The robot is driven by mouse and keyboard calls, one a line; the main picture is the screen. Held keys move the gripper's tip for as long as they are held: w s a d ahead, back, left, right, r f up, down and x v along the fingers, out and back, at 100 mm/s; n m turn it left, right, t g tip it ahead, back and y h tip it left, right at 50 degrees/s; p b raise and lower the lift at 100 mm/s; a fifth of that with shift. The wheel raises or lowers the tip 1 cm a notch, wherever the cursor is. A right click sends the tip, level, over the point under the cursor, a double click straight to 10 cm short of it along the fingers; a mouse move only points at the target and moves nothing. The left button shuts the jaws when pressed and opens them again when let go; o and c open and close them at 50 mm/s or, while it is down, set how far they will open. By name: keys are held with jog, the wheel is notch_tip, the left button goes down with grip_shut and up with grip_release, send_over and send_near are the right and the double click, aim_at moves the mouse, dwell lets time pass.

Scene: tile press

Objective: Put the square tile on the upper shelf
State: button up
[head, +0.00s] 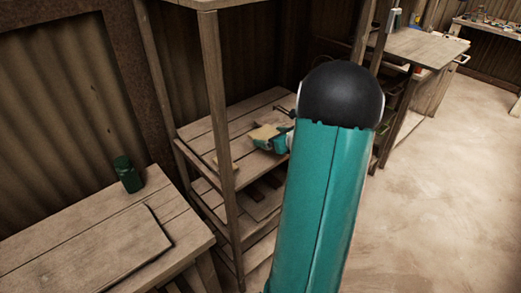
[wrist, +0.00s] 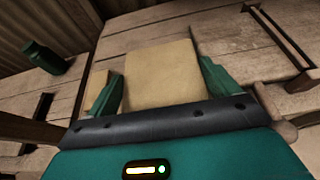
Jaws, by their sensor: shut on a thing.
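The square tile (wrist: 160,72) is a flat tan piece between the two dark green fingers of my gripper (wrist: 163,88) in the wrist view. The fingers are shut on its sides. In the head view the tile (head: 264,131) shows small at the tip of my gripper (head: 268,139), over the middle shelf board (head: 220,132) of a wooden rack. I cannot tell whether the tile touches the board. My arm hides part of the rack's right side. A higher board (head: 205,3) shows at the top edge of the head view.
A second tan piece (head: 223,163) lies near the board's front left edge, beside the rack's front post (head: 217,110). A dark bar-like frame (wrist: 282,38) lies on the right. A green bottle (head: 128,174) stands on the left bench (head: 60,225). Lower boards (head: 240,200) lie beneath.

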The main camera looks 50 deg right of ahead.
aim_at(263, 156)
jog(key=w+f, duration=0.1)
jog(key=w+a+f, duration=0.1)
jog(key=shift+w+a+f, duration=0.1)
jog(key=shift+a+f, duration=0.1)
jog(key=shift+f, duration=0.2)
jog(key=shift+w+a+f, duration=0.1)
jog(key=shift+w+f, duration=0.1)
jog(key=shift+f, duration=0.75)
jog(key=shift+w+a+f, duration=0.1)
jog(key=shift+w+f, duration=0.05)
jog(key=shift+f, duration=0.8)
jog(key=shift+f, duration=0.1)
jog(key=o, duration=0.9)
jog(key=shift+f, duration=0.1)
jog(key=shift+o, duration=0.2)
jog(key=shift+s+r, duration=0.25)
jog(key=shift+r, duration=0.05)
jog(key=v, duration=1.1)
jog(key=shift+s, duration=0.25)
jog(key=shift+a, duration=0.1)
